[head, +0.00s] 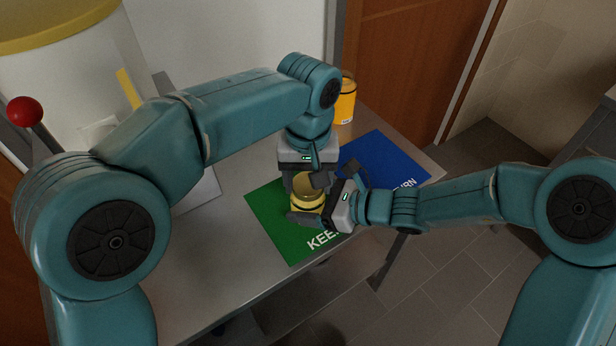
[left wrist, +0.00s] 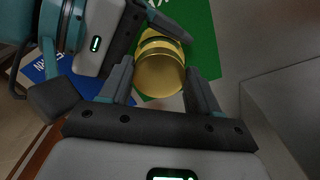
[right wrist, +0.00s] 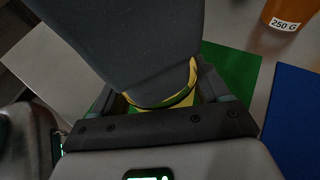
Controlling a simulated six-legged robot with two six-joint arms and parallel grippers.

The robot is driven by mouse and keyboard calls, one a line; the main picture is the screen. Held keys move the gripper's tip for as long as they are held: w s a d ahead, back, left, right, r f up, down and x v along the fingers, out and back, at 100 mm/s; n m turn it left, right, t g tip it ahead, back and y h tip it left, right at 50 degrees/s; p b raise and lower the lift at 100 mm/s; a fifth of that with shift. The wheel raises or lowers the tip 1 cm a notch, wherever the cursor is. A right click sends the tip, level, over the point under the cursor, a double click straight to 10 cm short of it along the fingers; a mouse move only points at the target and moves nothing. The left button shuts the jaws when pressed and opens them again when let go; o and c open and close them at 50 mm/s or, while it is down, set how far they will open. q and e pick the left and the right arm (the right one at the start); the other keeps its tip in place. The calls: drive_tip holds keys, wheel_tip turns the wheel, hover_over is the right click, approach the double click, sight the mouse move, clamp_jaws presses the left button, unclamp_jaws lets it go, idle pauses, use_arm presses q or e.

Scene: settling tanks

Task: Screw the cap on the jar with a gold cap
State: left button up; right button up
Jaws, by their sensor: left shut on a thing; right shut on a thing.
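The jar (head: 308,208) stands upright over the green mat (head: 270,222), its gold cap (head: 309,190) on top. My left gripper (head: 308,183) points down from above and is shut on the gold cap, which shows between its fingers in the left wrist view (left wrist: 160,74). My right gripper (head: 310,214) reaches in from the right and is shut on the jar body below the cap. In the right wrist view a dark part of my left gripper hides most of the jar, leaving a yellow edge (right wrist: 192,80). I cannot tell how tight the cap is.
A blue mat (head: 385,165) lies beside the green one on the metal table (head: 195,265). An orange container (head: 345,104) stands behind, labelled 250 G in the right wrist view (right wrist: 290,14). A white sheet lies at the left. The table's front left is clear.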

use_arm(q)
drive_tip(key=shift+a+f, duration=0.15)
drive_tip(key=shift+f, duration=0.6)
use_arm(e)
drive_tip(key=shift+s+a+r, duration=0.1)
drive_tip(key=shift+s+r, duration=0.05)
idle(0.3)
use_arm(q)
drive_tip(key=shift+w+r, duration=0.1)
drive_tip(key=shift+r, duration=0.25)
drive_tip(key=shift+r, duration=0.55)
idle(0.5)
